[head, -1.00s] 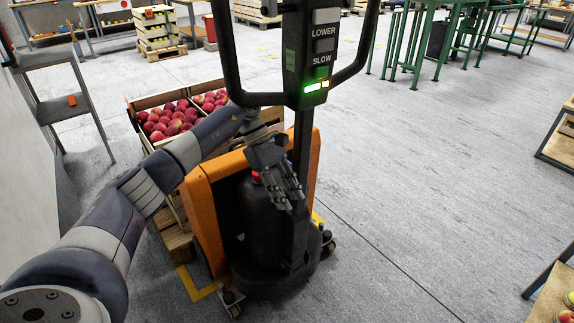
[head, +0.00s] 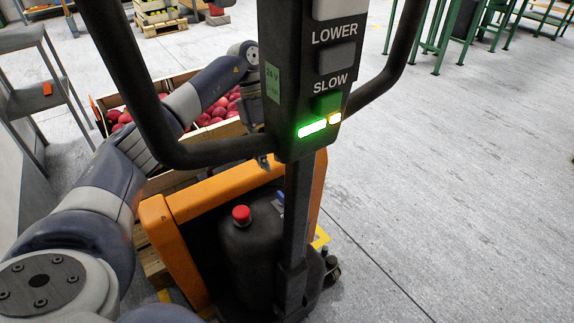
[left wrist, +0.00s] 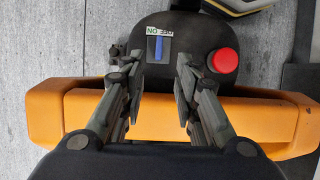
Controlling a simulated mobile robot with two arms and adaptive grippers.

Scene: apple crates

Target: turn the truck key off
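The truck's blue key (left wrist: 159,47) sits on a dark round cover in the left wrist view, its bar pointing up and down the picture. A small label, upside down and reading ON and OFF, lies just above it. My left gripper (left wrist: 160,70) is open, with one fingertip on each side below the key and a clear gap between them. No contact with the key shows. In the head view the left gripper (head: 264,160) is mostly hidden behind the truck's control head (head: 310,75). The key is small there, beside the mast. My right gripper is not in view.
A red button (left wrist: 223,61) stands right of the key, near the right finger; it also shows in the head view (head: 241,214). The orange truck body (head: 165,225), mast and handle loop crowd the arm. A crate of apples (head: 165,150) is behind. A green light (head: 312,128) is lit.

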